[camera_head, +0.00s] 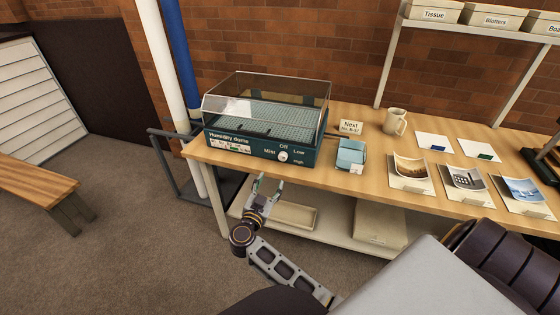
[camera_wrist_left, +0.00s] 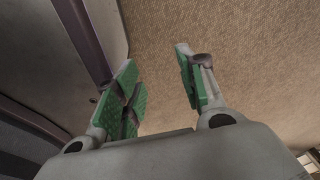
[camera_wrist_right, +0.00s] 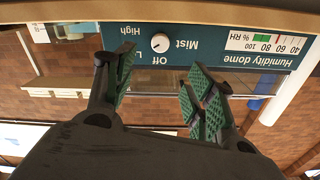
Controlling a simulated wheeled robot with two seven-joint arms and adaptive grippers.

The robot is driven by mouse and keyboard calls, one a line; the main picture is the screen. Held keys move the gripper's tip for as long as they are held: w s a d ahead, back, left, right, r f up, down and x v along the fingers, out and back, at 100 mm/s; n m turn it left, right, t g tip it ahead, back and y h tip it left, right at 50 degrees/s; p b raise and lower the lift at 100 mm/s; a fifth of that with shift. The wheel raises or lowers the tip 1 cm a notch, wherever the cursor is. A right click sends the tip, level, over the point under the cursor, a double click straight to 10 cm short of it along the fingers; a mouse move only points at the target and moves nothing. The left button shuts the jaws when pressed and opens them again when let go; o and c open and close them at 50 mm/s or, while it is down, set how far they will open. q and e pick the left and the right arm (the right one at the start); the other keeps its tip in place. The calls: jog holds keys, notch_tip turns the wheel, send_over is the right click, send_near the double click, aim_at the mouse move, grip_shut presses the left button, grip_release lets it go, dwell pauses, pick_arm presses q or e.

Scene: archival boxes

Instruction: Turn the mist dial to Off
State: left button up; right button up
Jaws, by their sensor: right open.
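The mist dial (camera_head: 283,156) is a round white knob on the dark teal front panel of the humidity dome (camera_head: 230,140). "Off" is printed above it, "Mist" to its left, "Low" and "High" to its right. The dial also shows, upside down, in the right wrist view (camera_wrist_right: 160,42); its pointer mark is too small to read surely. My right gripper (camera_head: 268,187) is open and empty, below and in front of the panel, apart from the dial. In the right wrist view the dial appears between its fingers (camera_wrist_right: 160,78). My left gripper (camera_wrist_left: 160,85) is open and empty over the carpet.
The dome stands at the left end of the wooden table (camera_head: 350,190). A lower shelf (camera_head: 335,247) holds boxes.

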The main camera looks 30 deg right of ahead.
aim_at(282, 158)
jog(key=b+x, duration=0.1)
jog(key=x, duration=1.2)
jog(key=shift+w+d, duration=0.25)
jog(key=shift+w, duration=0.05)
pick_arm(q)
jog(key=shift+w+d, duration=0.65)
jog(key=shift+w, duration=0.2)
jog(key=shift+w, duration=0.2)
pick_arm(e)
jog(key=c, duration=1)
pick_arm(q)
jog(key=shift+w+r, duration=0.1)
jog(key=shift+w, duration=0.2)
pick_arm(e)
jog(key=shift+c, duration=0.2)
pick_arm(q)
jog(key=shift+s+r, duration=0.1)
